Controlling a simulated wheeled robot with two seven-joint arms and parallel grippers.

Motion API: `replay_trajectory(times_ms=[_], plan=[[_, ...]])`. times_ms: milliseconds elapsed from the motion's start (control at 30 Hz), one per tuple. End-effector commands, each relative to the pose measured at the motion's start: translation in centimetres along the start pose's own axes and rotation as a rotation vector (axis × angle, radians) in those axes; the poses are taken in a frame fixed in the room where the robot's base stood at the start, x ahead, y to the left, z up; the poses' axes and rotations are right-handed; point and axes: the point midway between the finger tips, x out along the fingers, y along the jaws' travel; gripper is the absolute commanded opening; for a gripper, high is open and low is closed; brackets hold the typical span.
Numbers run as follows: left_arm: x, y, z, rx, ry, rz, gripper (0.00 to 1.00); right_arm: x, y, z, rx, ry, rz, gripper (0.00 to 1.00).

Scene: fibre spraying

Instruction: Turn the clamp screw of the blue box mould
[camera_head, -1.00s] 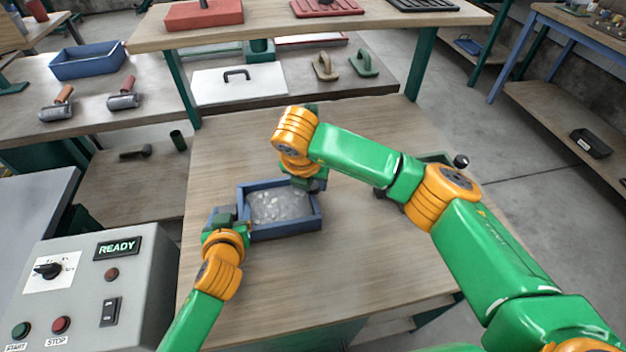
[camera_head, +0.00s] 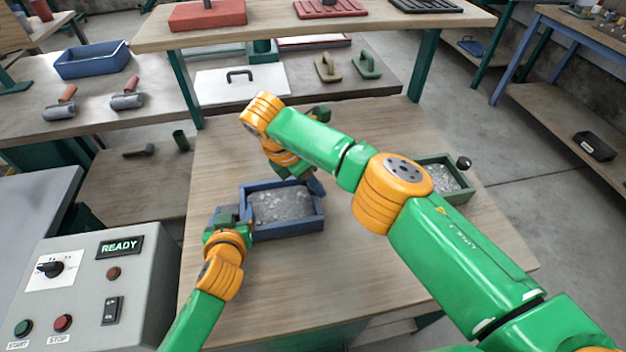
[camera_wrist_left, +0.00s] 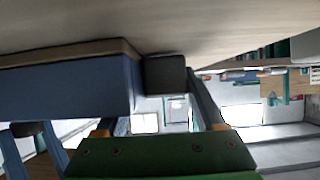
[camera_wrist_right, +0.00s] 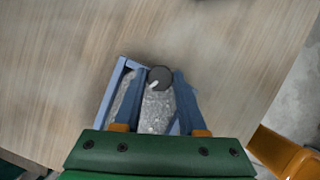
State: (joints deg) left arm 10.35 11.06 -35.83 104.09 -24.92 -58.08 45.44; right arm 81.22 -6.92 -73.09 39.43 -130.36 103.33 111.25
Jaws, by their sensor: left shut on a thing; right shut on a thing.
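The blue box mould (camera_head: 320,222) sits on the table, filled with grey speckled material. My left gripper (camera_head: 230,216) is at its left end, shut on the mould. In the left wrist view the mould's blue wall (camera_wrist_left: 65,88) runs between the fingers, with a dark block (camera_wrist_left: 165,75) by one fingertip; the exact contact is hidden. My right gripper (camera_head: 313,184) is at the mould's right end, pointing down. In the right wrist view its fingers are shut on the clamp screw, a dark round knob (camera_wrist_right: 160,77) with a pale mark. The head view barely shows this knob.
A green box (camera_head: 452,184) with grey filling stands on the table to the right, partly behind my right arm. A grey control box (camera_head: 140,290) reading READY stands at the left front. A raised shelf (camera_head: 270,29) crosses the back. The table's middle front is clear.

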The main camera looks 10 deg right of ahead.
Motion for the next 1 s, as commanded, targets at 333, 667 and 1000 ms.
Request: replay_trajectory(times_ms=[333,667,1000], plan=[[-0.03,0.08,0.00,0.002,0.000,0.003,0.00,-0.02,0.09,0.06,0.047,-0.001,-0.013,0.00],[-0.03,0.09,0.00,0.002,0.000,0.003,0.00,-0.04,0.09,0.06,0.047,-0.001,-0.013,0.43],[-0.02,0.06,0.01,0.001,0.000,0.002,0.00,-0.02,0.04,0.03,0.045,-0.001,-0.015,0.71]])
